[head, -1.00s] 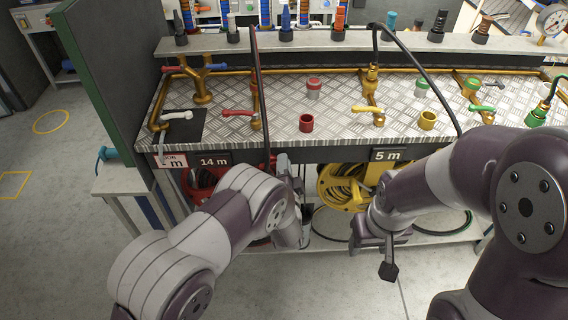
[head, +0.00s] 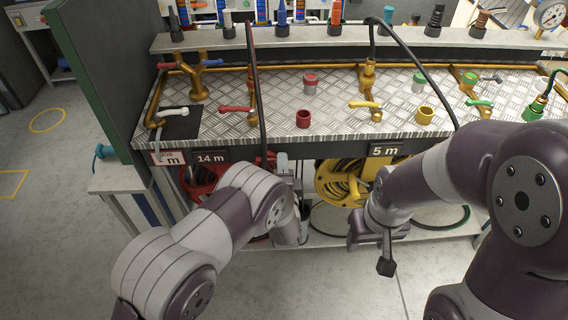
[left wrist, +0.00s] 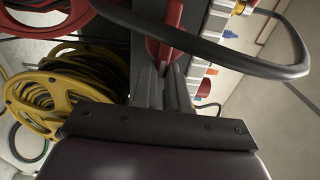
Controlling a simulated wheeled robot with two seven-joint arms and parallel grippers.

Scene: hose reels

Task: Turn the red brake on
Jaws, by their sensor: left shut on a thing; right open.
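The red hose reel (head: 200,178) sits under the bench edge, mostly hidden behind my left arm. It shows as a red rim at the upper left of the left wrist view (left wrist: 28,28). A red lever (left wrist: 165,45), apparently the red brake, stands between the fingers of my left gripper (left wrist: 162,82), which is shut on it. In the head view my left gripper (head: 283,168) is upright just below the bench's front edge, its fingertips partly hidden. My right gripper (head: 378,238) is open and empty, pointing down in front of the yellow reel.
The yellow reel (head: 335,188) is right of my left gripper. A black hose (head: 261,105) hangs over the bench edge close to that gripper and loops across the left wrist view. The bench top (head: 220,130) carries red, white and yellow taps. Floor in front is free.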

